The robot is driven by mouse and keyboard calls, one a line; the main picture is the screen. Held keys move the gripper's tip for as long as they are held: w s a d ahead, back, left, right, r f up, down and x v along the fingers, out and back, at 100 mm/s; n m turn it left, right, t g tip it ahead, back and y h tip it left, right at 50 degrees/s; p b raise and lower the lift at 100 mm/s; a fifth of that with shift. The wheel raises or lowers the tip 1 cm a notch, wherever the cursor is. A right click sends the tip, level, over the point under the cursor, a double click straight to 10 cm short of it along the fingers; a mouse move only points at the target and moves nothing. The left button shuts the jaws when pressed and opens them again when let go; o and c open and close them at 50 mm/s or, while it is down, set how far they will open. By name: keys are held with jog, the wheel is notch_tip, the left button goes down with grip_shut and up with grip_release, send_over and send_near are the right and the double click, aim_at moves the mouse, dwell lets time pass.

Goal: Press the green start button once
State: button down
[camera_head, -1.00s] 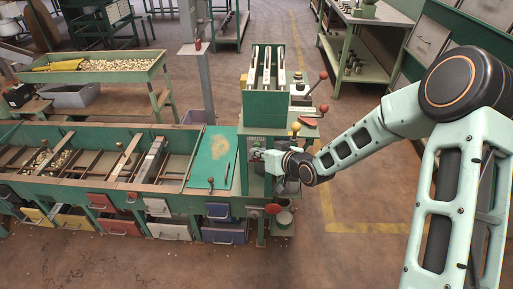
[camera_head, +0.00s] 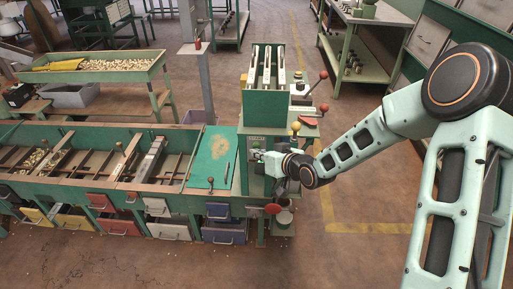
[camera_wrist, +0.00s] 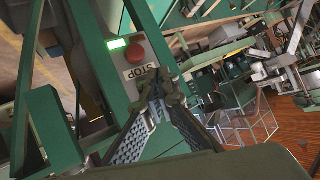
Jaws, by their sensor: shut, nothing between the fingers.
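The green start button (camera_wrist: 117,44) glows bright green on the control panel in the wrist view. A round red stop button (camera_wrist: 135,53) sits just beside it, above a white STOP label (camera_wrist: 140,74). My gripper (camera_wrist: 157,92) is shut and empty, its fingertips in front of the panel and appearing just below the STOP label. The fingertips look apart from the green button; their exact distance from the panel is hard to judge. In the head view my gripper (camera_head: 264,156) is at the front of the green machine (camera_head: 265,103), and the buttons are too small to tell.
Left of the machine stands a long green sorting trough (camera_head: 60,183) with several drawers below. Yellow-knobbed (camera_head: 296,127) and red-knobbed (camera_head: 323,107) levers stand close to my wrist. A red disc (camera_head: 272,208) is below it. Open floor lies to the right.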

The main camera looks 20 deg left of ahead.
jog(key=shift+s, duration=0.2)
jog(key=shift+s, duration=0.1)
jog(key=s, duration=0.2)
jog(key=s+d+b, duration=0.1)
jog(key=s, duration=0.1)
jog(key=shift+s+d, duration=0.15)
jog(key=shift+s, duration=0.2)
dwell(0.7)
